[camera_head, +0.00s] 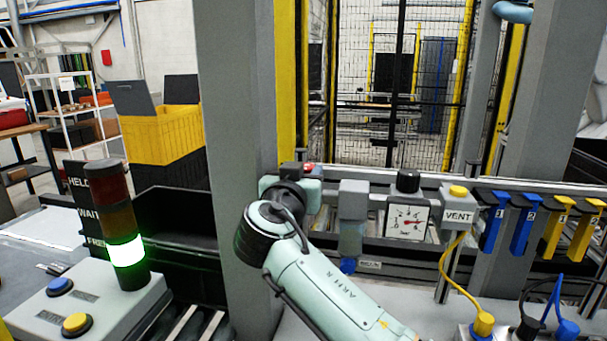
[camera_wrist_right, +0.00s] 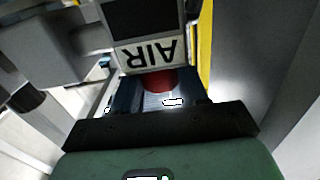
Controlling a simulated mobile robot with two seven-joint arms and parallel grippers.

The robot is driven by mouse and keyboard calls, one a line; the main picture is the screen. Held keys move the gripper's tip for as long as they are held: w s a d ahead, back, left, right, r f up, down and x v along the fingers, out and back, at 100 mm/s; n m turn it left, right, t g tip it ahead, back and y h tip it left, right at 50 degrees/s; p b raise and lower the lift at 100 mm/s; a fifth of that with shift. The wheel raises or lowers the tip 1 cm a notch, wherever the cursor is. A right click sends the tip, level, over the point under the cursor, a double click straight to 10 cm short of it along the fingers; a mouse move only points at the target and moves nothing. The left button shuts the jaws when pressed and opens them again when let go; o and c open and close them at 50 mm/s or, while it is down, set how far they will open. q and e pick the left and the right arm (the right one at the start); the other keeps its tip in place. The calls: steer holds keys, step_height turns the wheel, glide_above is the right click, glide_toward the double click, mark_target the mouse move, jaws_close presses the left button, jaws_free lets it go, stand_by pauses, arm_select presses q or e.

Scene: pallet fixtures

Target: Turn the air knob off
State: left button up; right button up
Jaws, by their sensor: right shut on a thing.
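In the right wrist view, the red air knob (camera_wrist_right: 160,80) sits just below the white AIR label (camera_wrist_right: 148,54), which appears upside down. My right gripper (camera_wrist_right: 158,94) has its dark fingers on either side of the knob and is shut on it. In the head view, my right gripper (camera_head: 296,182) is at the rail beside the grey post, largely hidden by its own wrist. Only a small red part of the knob (camera_head: 309,168) shows above it. The gauge (camera_head: 408,221) has a white face and a red needle. My left gripper is not in view.
Right of my right gripper stand a grey filter unit (camera_head: 353,205), the VENT box (camera_head: 459,215) with a yellow button, and blue and yellow hooks. A grey post (camera_head: 236,120) stands close on the left. The signal tower (camera_head: 127,250) is lit green beside FREE.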

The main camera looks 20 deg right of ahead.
steer(key=o, duration=1.1)
steer(key=shift+c, duration=0.2)
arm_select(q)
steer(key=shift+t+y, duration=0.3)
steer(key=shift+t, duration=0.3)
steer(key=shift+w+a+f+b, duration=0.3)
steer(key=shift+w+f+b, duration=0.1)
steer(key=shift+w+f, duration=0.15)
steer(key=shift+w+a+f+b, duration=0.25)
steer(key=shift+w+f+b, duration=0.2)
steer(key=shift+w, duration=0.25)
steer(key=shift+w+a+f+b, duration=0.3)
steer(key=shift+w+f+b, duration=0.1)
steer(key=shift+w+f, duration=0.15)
arm_select(e)
steer(key=v, duration=1.3)
steer(key=shift+s+a, duration=0.15)
steer(key=shift+a, duration=0.05)
